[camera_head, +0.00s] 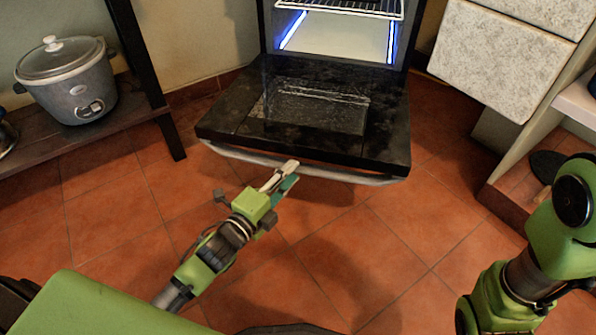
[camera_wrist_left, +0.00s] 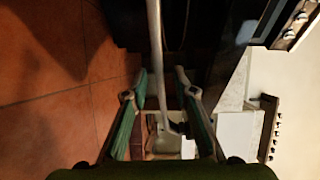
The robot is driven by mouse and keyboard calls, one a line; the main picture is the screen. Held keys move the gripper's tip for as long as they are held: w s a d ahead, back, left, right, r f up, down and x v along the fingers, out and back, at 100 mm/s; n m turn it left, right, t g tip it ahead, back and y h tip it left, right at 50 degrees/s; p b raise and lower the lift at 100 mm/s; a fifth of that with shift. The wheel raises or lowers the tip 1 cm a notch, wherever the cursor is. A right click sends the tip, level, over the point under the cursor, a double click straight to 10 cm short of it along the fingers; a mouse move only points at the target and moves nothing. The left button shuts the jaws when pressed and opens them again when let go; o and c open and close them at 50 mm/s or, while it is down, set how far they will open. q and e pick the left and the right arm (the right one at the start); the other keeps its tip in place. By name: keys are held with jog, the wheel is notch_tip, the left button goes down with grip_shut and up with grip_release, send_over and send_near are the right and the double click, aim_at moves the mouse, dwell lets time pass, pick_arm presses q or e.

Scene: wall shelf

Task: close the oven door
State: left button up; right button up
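The black oven door (camera_head: 240,120) is folded down flat in front of the lit oven (camera_head: 340,35). A silver handle bar (camera_head: 340,174) runs along its front edge. My left gripper (camera_head: 284,172) is at the handle, near the middle of that edge. In the left wrist view, my left gripper's fingers (camera_wrist_left: 160,82) are apart, and the handle bar (camera_wrist_left: 154,40) passes between them in the picture. I cannot tell whether the fingers touch it. My right arm shows at the right of the head view, but its gripper is out of view.
A wire rack (camera_head: 350,7) is inside the oven. A slow cooker (camera_head: 68,80) stands on a dark shelf (camera_head: 100,135) at the left. Pale drawers (camera_head: 500,60) and a low wooden unit (camera_head: 515,190) stand at the right. Tiled floor (camera_head: 390,240) in front of the door is open.

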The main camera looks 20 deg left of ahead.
pick_arm(q)
jog(key=shift+b+x, duration=0.8)
jog(key=shift+x, duration=1.3)
grip_shut()
